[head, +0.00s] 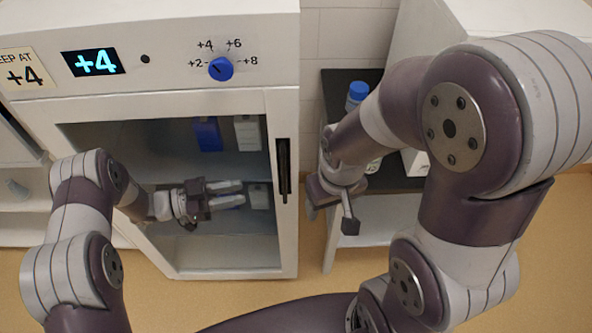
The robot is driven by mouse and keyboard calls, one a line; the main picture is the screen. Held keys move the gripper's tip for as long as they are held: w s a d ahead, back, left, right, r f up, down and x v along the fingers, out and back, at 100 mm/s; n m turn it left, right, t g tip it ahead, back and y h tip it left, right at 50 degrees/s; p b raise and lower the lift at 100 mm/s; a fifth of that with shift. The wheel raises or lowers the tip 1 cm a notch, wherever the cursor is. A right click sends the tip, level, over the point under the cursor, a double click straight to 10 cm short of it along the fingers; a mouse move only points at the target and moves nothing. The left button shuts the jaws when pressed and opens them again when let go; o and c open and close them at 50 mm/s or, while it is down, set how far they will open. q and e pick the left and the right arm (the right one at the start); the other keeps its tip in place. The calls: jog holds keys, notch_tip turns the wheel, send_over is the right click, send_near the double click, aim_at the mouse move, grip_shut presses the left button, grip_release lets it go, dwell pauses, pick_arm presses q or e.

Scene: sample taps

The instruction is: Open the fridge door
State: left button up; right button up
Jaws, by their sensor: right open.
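The fridge (170,55) is a white cabinet at the left and centre. Its door (120,103) has a white frame around a window and looks shut. The dark upright handle (284,168) is on the door's right side. My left gripper (240,195) is in front of the window, left of the handle and apart from it. Its two pale fingers point right with a gap between them, and I see nothing held. My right gripper (331,216) is open and empty, right of the handle, near the gap beside the fridge.
The fridge panel has a lit +4 display (94,62) and a blue dial (221,69). Blue and white containers (207,134) show behind the window. A dark-topped stand (345,82) at right holds a blue-capped bottle (357,92). The tan floor (250,301) in front looks clear.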

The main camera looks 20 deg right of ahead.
pick_arm(q)
jog(key=s+r, duration=0.1)
jog(key=r, duration=0.1)
jog(key=p, duration=0.3)
send_over(285, 200)
jog(key=shift+w+d+f+g+h, duration=0.1)
jog(key=shift+w+f+g+h, duration=0.2)
jog(key=shift+h, duration=0.1)
grip_shut()
